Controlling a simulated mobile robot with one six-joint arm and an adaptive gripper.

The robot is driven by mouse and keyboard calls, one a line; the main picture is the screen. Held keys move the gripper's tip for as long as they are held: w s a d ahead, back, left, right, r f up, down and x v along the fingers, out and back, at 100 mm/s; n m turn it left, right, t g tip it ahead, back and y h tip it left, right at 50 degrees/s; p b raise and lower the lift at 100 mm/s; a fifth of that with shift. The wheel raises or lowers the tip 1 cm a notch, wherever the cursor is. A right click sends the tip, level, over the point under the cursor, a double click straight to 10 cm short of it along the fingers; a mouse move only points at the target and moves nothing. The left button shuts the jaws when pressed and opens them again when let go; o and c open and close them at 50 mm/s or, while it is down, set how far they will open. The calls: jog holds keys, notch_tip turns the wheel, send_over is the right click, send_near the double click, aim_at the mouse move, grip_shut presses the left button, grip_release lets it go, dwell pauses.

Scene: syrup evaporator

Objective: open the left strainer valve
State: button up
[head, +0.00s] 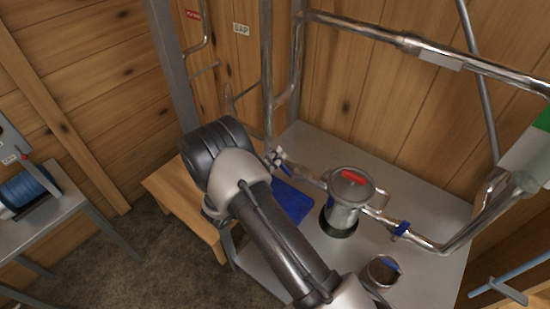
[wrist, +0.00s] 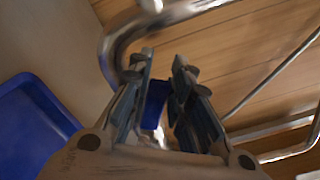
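The strainer (head: 345,205) is a metal canister with a red label on its lid, standing on the metal bench with pipes on both sides. My gripper (head: 279,158) is at the pipe left of the strainer, above a blue tray (head: 291,201). In the wrist view my gripper (wrist: 164,62) has its fingers apart. A blue piece (wrist: 157,98), which looks like the left valve's handle, shows in the gap between them. I cannot tell whether either finger touches it. In the head view this valve is hidden by my gripper and arm.
A blue-handled valve (head: 402,229) sits on the pipe right of the strainer. A metal cup (head: 381,272) stands at the bench front. Pipes (head: 340,22) run above and behind. A wooden stool (head: 170,190) is left of the bench. The tray also shows in the wrist view (wrist: 32,120).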

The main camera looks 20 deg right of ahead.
jog(key=o, duration=0.4)
